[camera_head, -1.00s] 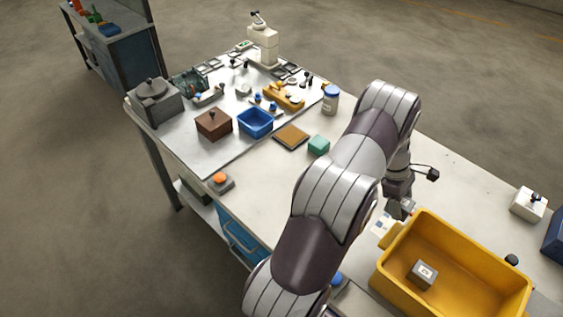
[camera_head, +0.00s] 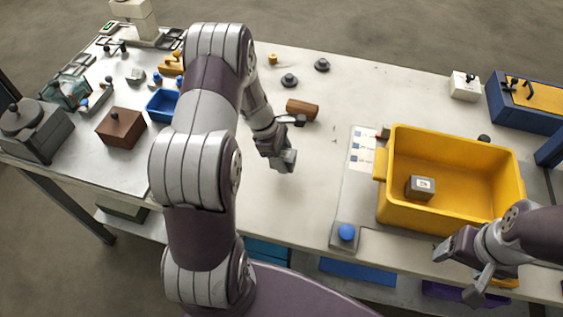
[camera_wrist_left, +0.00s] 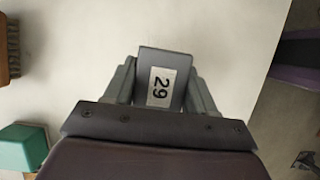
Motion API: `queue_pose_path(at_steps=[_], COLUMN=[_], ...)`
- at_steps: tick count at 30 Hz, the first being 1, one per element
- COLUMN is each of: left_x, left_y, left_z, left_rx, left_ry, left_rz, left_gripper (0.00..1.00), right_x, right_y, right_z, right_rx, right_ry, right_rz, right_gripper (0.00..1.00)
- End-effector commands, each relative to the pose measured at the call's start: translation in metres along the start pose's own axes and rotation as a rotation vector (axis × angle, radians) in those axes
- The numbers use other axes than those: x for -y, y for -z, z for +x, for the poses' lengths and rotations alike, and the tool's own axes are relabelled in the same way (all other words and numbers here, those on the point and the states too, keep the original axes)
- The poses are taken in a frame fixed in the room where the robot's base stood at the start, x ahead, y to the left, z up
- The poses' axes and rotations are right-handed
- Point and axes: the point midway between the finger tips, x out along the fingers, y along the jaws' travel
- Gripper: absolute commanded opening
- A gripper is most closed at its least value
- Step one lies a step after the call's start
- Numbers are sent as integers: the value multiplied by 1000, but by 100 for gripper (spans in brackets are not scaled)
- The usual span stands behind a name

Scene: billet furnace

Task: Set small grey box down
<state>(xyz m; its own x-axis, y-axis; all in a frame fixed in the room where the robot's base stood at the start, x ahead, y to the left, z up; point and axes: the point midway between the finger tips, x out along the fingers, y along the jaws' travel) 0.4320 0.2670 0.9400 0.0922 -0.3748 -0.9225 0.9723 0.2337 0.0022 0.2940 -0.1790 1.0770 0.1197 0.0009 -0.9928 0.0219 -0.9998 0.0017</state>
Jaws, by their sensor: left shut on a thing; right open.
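My left gripper (camera_head: 281,156) is shut on a small grey box (camera_wrist_left: 160,82) with a white label reading 29. In the left wrist view the box sits between both fingers (camera_wrist_left: 160,95). In the head view the held box (camera_head: 287,161) is over the bare pale tabletop, left of the yellow bin; I cannot tell whether it touches the table. Another grey box with a white label (camera_head: 420,188) lies inside the yellow bin (camera_head: 455,215). My right gripper (camera_head: 462,258) is open and empty at the bin's front right, near the table's front edge.
A brown cylinder (camera_head: 302,109) lies just behind my left gripper. A blue button (camera_head: 346,232) is at the front, left of the bin. A teal block (camera_wrist_left: 20,150) and a brush (camera_wrist_left: 10,50) show in the left wrist view. Tabletop around the held box is clear.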

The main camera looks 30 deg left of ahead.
Motion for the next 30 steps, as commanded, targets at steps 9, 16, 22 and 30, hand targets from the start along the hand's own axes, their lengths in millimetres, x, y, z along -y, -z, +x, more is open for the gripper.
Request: queue_pose_path(at_steps=[9,16,22,30], left_x=[0,0,1,0], left_y=[16,17,17,14], left_z=[36,38,39,33], left_rx=[0,0,0,0], left_ry=[0,1,1,1], left_rz=[1,0,0,0], left_gripper=[17,17,81,81], right_x=[0,0,0,0], right_y=[1,0,0,1], right_z=[-5,-3,-3,-8], right_rx=[0,0,0,0], right_ry=[0,0,0,0], right_rz=[0,0,0,0], right_gripper=[74,74,74,74])
